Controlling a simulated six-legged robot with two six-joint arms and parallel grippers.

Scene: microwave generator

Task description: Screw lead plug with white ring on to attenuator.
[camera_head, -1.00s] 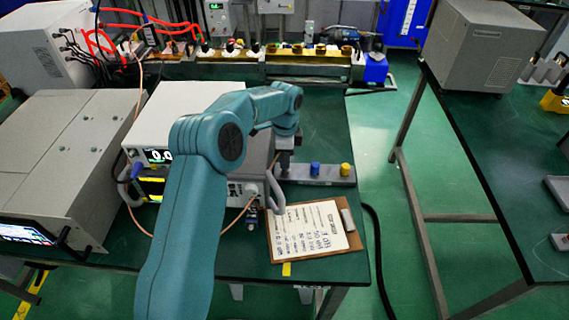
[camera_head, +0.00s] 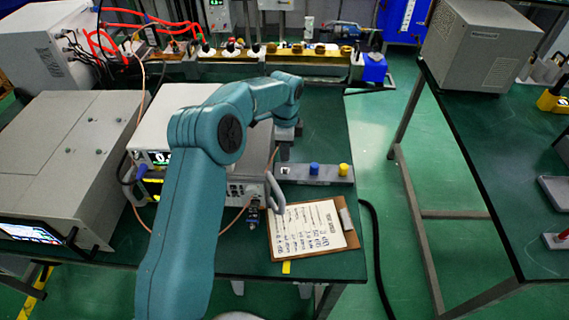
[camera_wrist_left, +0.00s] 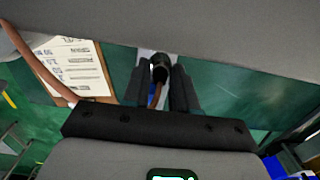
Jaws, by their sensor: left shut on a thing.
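My left gripper (camera_head: 285,150) is above the left end of a grey holder block (camera_head: 328,180), which carries a blue-topped piece (camera_head: 315,169) and a yellow-topped piece (camera_head: 344,170). In the left wrist view, the gripper (camera_wrist_left: 161,85) is shut on a dark cylindrical lead plug (camera_wrist_left: 160,68), with a brownish lead between the fingers. I cannot make out its white ring clearly. A small dark fitting (camera_head: 253,214) sticks out at the front of the instrument stack; it may be the attenuator, but it is too small to tell. My right gripper is not in view.
A clipboard (camera_head: 344,241) with papers lies at the bench's front right. Stacked instruments (camera_head: 242,187) stand left of the holder, with a grey handle and a copper-coloured cable near. The bench right of the holder is clear.

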